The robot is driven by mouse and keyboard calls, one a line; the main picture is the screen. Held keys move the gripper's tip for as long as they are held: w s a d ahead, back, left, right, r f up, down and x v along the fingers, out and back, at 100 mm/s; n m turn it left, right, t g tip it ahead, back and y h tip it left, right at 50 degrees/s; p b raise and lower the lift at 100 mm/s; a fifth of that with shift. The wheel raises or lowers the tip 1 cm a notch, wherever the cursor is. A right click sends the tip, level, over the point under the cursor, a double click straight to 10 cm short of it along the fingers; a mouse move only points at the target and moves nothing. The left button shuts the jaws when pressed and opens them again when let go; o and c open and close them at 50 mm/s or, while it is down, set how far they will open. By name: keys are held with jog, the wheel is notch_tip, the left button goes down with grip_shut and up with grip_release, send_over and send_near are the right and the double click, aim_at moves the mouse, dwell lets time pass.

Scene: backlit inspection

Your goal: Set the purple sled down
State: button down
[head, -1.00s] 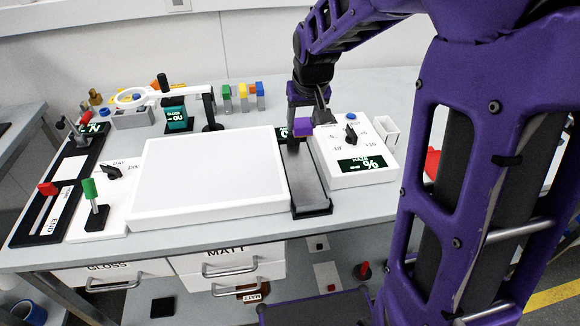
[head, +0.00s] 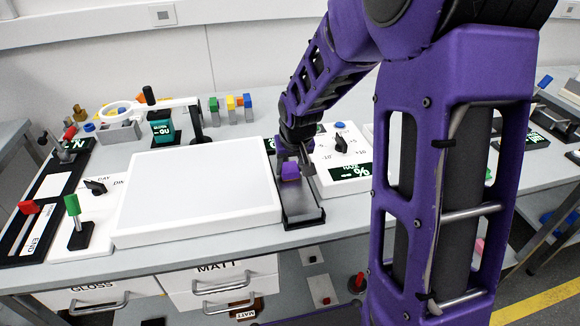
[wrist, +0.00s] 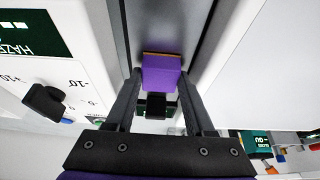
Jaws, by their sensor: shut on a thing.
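The purple sled (head: 290,172) is a small block with an orange-brown edge, seen clearly in the wrist view (wrist: 161,72). My gripper (head: 287,163) is shut on it; in the wrist view the two fingers (wrist: 160,88) flank the block. A dark knob or stub shows on the sled's near side in that view. The sled is over a long grey strip in a black frame (head: 303,212), around the middle of its length. I cannot tell whether its underside touches the strip.
A white raised panel (head: 195,200) lies left of the strip. A white box with a black dial (head: 341,145) and a green display stands to the right. A magnifier on an arm (head: 120,108) and small coloured blocks (head: 231,103) stand at the back.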

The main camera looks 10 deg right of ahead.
jog(key=shift+f, duration=0.2)
jog(key=c, duration=0.5)
grip_release()
jog(key=shift+r, duration=0.1)
jog(key=shift+c, duration=0.2)
jog(key=shift+r, duration=0.35)
jog(key=p+v, duration=0.2)
jog(key=v, duration=0.9)
jog(key=shift+s+r, duration=0.25)
